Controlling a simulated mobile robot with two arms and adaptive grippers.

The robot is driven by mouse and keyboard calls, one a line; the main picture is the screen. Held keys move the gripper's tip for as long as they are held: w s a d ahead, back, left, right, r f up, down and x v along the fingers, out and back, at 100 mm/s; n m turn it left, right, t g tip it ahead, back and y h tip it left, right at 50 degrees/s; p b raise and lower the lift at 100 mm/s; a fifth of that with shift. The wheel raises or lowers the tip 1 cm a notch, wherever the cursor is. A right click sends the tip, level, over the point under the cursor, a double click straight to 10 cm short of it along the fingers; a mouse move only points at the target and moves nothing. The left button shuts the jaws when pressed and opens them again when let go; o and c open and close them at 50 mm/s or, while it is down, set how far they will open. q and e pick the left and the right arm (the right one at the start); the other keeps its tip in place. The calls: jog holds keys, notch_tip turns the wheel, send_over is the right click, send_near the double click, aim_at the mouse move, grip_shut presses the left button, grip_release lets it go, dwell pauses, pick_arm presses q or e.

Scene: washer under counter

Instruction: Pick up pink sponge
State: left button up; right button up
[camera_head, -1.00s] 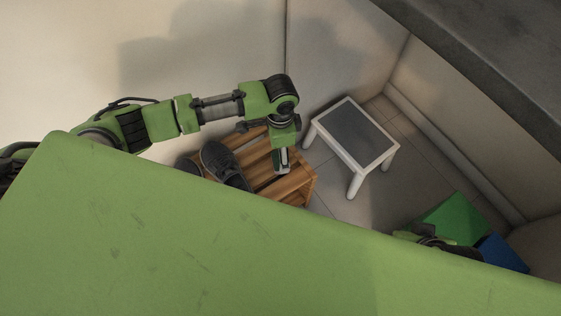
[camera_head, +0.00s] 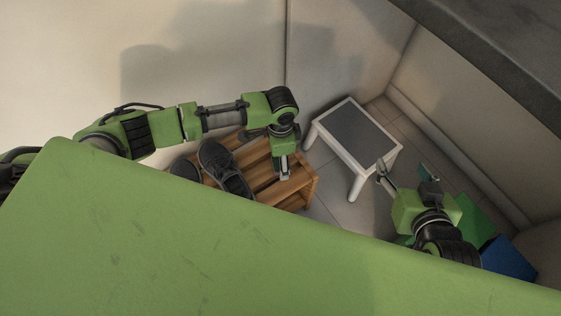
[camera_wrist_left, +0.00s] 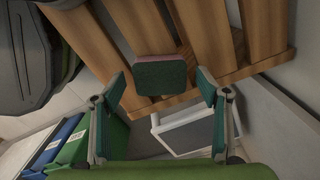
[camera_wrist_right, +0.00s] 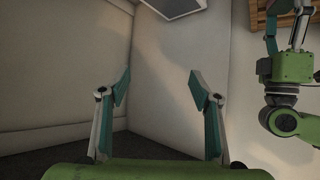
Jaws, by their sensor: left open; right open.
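The pink sponge (camera_wrist_left: 161,75) shows in the left wrist view, with a pinkish top and a dark green front side. It lies on the wooden slatted rack (camera_wrist_left: 205,40). My left gripper (camera_wrist_left: 166,95) is open, its two fingers apart on either side below the sponge in that view, not closed on it. In the head view my left gripper (camera_head: 284,168) points down over the right end of the rack (camera_head: 298,188), and the sponge cannot be made out there. My right gripper (camera_head: 405,172) is open and empty beside the small table, also in the right wrist view (camera_wrist_right: 158,85).
Dark shoes (camera_head: 222,165) lie on the rack left of my left gripper. A small white table with a dark top (camera_head: 352,132) stands right of the rack. Green (camera_head: 478,215) and blue (camera_head: 510,258) bins stand at the lower right. A dark counter edge (camera_head: 500,50) crosses the upper right.

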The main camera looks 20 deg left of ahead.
pick_arm(q)
jog(key=c, duration=0.8)
jog(key=shift+r, duration=0.1)
pick_arm(e)
jog(key=shift+s+f, duration=0.1)
pick_arm(q)
notch_tip(320, 180, up, 3)
jog(key=shift+f+p, duration=0.15)
jog(key=shift+p, duration=0.75)
jog(key=s+r, duration=0.1)
jog(key=r+p, duration=0.1)
jog(key=shift+s+r, duration=0.3)
jog(key=shift+s, duration=0.1)
pick_arm(e)
jog(key=s+d+f+g+h+p, duration=0.1)
jog(key=s+d+f+g+p, duration=0.1)
jog(key=s+g, duration=0.35)
jog(key=s+d+f+g+h+p, duration=0.1)
jog(key=s+d+f+g, duration=0.15)
jog(key=s, duration=0.65)
pick_arm(q)
jog(key=s+r+p, duration=0.2)
jog(key=s+r, duration=0.5)
jog(key=s, duration=0.5)
jog(key=shift+d+r, duration=0.2)
jog(key=shift+r, duration=0.05)
pick_arm(e)
jog(key=s+x, duration=0.1)
jog(key=x, duration=1.1)
jog(key=shift+s, duration=0.2)
